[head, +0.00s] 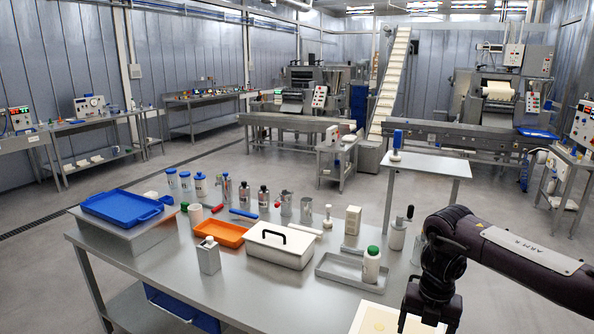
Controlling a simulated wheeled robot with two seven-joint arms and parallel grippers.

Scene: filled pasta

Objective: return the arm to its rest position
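My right arm comes in from the right edge, bent at a dark joint, with its forearm hanging down. My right gripper (430,318) points down over the front right corner of the steel table (260,308). Its two dark fingers look spread, with a pale surface showing between them and nothing visibly held. The fingertips are at the picture's bottom edge. My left arm and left gripper are not in view.
A pale board (368,318) lies below the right gripper. Near it stand a green-capped white bottle (371,268) in a grey tray (335,272), and a white box with a black handle (280,247). An orange tray (219,233) and a blue tray (122,207) are further left.

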